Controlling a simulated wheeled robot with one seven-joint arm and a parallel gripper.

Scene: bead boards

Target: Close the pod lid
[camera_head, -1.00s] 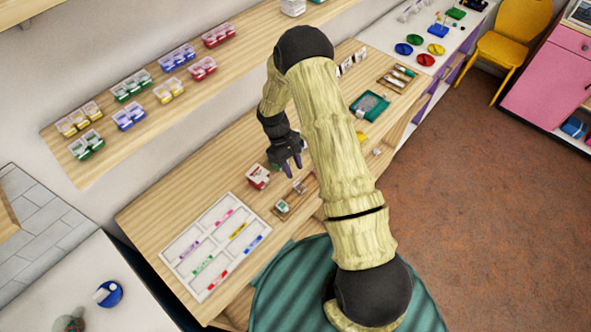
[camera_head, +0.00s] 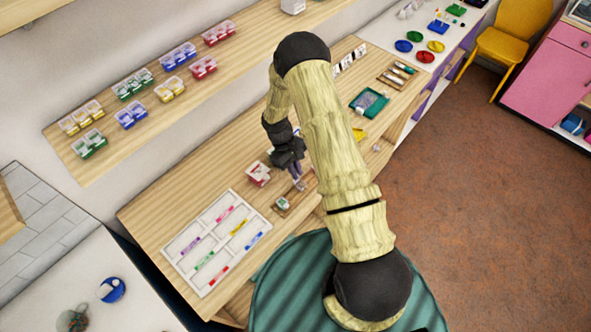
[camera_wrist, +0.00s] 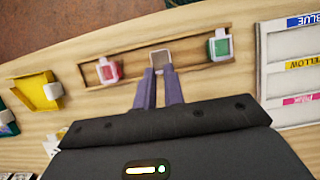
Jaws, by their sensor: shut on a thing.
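A shallow wooden tray (camera_wrist: 120,77) holds a pod with a red front (camera_wrist: 107,70) at the left and a pod with a green front (camera_wrist: 219,46) at the right in the wrist view. Between them is a small grey-brown square piece, apparently the pod lid (camera_wrist: 160,56). My gripper (camera_wrist: 164,73) has its purple fingers together at the near edge of this piece, shut on it. The fingertips hide its near edge, and its hinge does not show clearly. In the head view my gripper (camera_head: 298,185) points down at the tray beside the green pod (camera_head: 283,203).
A white sorting tray (camera_head: 170,257) with labelled sections lies left of the wooden tray. A red and white box (camera_head: 258,173) stands close behind my gripper. A yellow holder (camera_wrist: 36,88) and a teal tray (camera_head: 356,110) lie on the other side.

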